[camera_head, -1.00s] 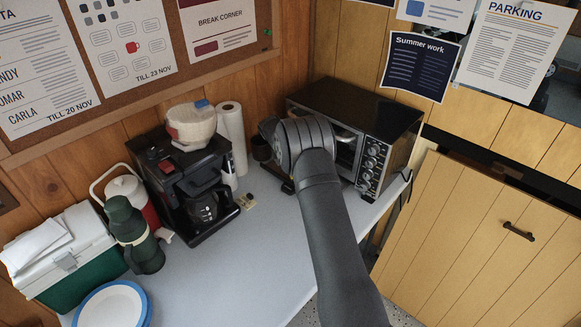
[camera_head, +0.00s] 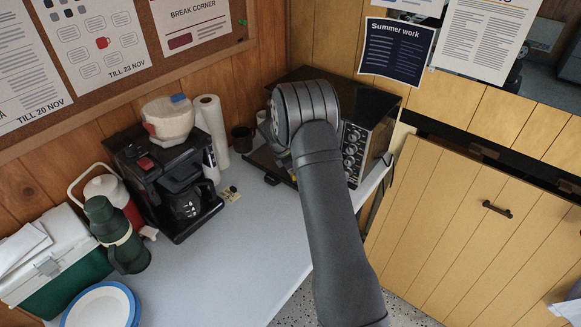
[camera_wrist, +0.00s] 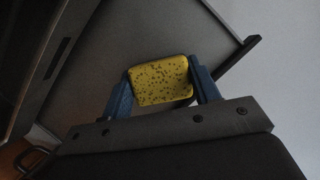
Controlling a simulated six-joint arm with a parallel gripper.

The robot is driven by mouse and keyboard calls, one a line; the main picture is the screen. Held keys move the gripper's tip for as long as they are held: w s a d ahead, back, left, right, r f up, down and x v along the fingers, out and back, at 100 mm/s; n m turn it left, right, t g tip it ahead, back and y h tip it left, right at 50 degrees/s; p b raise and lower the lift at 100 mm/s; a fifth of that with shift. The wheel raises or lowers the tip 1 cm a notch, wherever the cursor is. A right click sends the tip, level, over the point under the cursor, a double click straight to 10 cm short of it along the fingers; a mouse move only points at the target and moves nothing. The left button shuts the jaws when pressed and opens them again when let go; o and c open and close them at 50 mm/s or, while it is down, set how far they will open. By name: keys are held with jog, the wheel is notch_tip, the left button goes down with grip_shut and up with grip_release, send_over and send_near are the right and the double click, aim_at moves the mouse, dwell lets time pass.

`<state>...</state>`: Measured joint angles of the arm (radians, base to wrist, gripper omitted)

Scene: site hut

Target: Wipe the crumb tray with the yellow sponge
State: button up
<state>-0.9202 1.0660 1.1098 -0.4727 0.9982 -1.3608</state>
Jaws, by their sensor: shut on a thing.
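The yellow sponge (camera_wrist: 160,80), speckled with dark spots, sits between the two blue fingers of my gripper (camera_wrist: 163,84) in the wrist view. The gripper is shut on it. The dark crumb tray (camera_wrist: 212,40) spreads behind the sponge in that view, with a raised rim on the right. Whether the sponge touches the tray I cannot tell. In the head view, the tray (camera_head: 261,162) juts out low at the front of the toaster oven (camera_head: 359,137). There my wrist covers the fingers, the sponge and part of the tray.
A coffee maker (camera_head: 165,180), a paper roll (camera_head: 213,135) and a dark mug (camera_head: 242,139) stand left of the tray. A flask (camera_head: 121,240), a cool box (camera_head: 60,262) and plates (camera_head: 97,305) are farther left.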

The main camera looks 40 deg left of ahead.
aim_at(270, 162)
jog(key=shift+a, duration=5.9)
jog(key=shift+a+r, duration=0.15)
jog(key=shift+a, duration=0.1)
notch_tip(270, 162, up, 8)
jog(key=shift+d, duration=0.15)
